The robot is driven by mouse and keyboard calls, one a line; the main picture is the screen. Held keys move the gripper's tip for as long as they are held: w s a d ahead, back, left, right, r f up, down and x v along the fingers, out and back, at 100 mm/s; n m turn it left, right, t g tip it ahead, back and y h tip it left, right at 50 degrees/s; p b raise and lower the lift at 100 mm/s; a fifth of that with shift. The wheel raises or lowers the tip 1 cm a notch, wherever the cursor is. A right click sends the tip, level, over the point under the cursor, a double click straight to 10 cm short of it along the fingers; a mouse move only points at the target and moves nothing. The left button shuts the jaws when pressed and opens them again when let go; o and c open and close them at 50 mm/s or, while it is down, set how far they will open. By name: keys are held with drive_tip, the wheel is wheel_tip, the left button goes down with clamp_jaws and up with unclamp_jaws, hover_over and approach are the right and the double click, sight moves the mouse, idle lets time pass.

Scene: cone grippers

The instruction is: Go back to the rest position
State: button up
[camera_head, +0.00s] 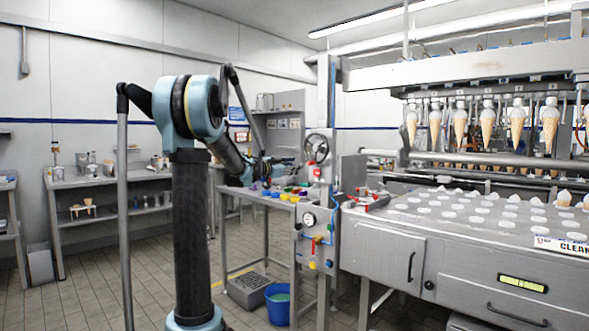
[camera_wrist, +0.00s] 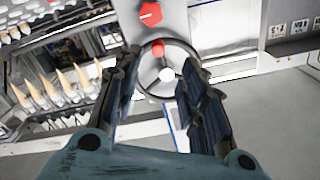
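My gripper (camera_wrist: 158,72) shows in the wrist view with its two dark fingers spread apart and nothing held between them. A grey handwheel with a red knob (camera_wrist: 168,74) appears between the fingertips, beyond them; I cannot tell the exact gap. In the head view my arm bends down and away toward the right. My gripper (camera_head: 284,161) is small there, above the small metal table and left of the handwheel (camera_head: 318,148). Its fingers are hard to make out at that size.
A metal table (camera_head: 262,196) with colourful caps stands under my gripper. The cone machine (camera_head: 470,225), with hanging cones (camera_head: 460,125), fills the right side. A blue bucket (camera_head: 278,304) and a grey crate (camera_head: 248,288) are on the floor. The tiled floor at left is open.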

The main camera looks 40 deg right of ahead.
drive_tip(key=shift+a, duration=0.1)
idle(0.5)
drive_tip(key=s+a+f+n+y, duration=0.3)
drive_tip(key=a+f, duration=0.2)
drive_tip(key=a, duration=0.5)
drive_tip(key=s+a+f+n+y, duration=0.2)
drive_tip(key=s+a+f+n, duration=0.15)
drive_tip(key=a+f, duration=0.45)
drive_tip(key=s+a+f+n+y, duration=0.2)
drive_tip(key=s+a+f+y, duration=0.1)
drive_tip(key=a, duration=0.9)
drive_tip(key=s+a+f+n+y, duration=0.3)
drive_tip(key=s+a+f, duration=0.3)
drive_tip(key=a, duration=0.3)
drive_tip(key=s+a+f+n+y, duration=0.3)
drive_tip(key=s+a+f+n, duration=0.3)
drive_tip(key=a+f, duration=0.2)
drive_tip(key=s+a+f+n+y, duration=0.3)
drive_tip(key=s+a+f, duration=0.3)
drive_tip(key=a, duration=0.6)
drive_tip(key=shift+s+f+n+g+y, duration=0.3)
drive_tip(key=shift+s+f+n+y, duration=0.15)
drive_tip(key=shift+n, duration=0.3)
drive_tip(key=shift+w, duration=0.1)
drive_tip(key=shift+c, duration=0.5)
